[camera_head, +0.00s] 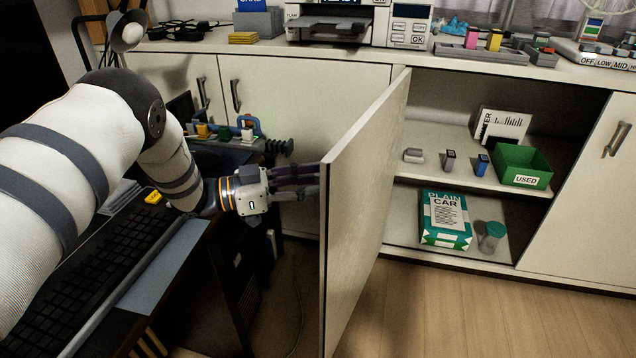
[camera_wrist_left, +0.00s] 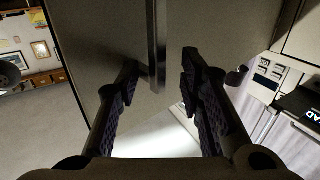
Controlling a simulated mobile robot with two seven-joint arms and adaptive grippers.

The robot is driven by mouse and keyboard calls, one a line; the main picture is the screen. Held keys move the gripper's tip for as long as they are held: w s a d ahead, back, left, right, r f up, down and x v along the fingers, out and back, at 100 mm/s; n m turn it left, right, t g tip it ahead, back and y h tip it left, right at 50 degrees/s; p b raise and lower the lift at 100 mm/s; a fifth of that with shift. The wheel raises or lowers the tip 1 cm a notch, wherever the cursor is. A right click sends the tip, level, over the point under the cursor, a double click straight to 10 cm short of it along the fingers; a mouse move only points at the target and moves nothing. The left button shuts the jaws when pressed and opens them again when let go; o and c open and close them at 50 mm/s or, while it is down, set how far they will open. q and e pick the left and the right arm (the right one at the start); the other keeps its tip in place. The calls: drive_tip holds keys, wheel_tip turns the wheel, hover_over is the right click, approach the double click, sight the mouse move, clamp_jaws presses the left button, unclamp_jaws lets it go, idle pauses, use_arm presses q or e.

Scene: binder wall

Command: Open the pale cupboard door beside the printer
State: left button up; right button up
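The pale cupboard door (camera_head: 365,210) stands swung well out from the cabinet, below and to the right of the printer (camera_head: 345,24). Its shelves are exposed on the right. My left gripper (camera_head: 312,181) is at the door's outer, left-facing side; its fingertips reach close to the door edge. In the left wrist view, the fingers (camera_wrist_left: 160,68) are spread apart, with a vertical grey bar (camera_wrist_left: 157,45), apparently the handle, between them. I cannot tell whether either finger touches it. The handle is hidden in the head view. My right gripper is out of view.
The open cupboard holds a green USED bin (camera_head: 522,168), a green-and-white paper pack (camera_head: 446,220) and a green-lidded jar (camera_head: 491,238). A desk with a keyboard (camera_head: 95,270) lies beneath my left arm. The floor (camera_head: 480,315) right of the door is clear.

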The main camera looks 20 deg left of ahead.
use_arm(q)
drive_tip(key=v, duration=1)
drive_tip(key=shift+s+a, duration=0.15)
drive_tip(key=shift+s, duration=0.2)
drive_tip(key=shift+f, duration=0.15)
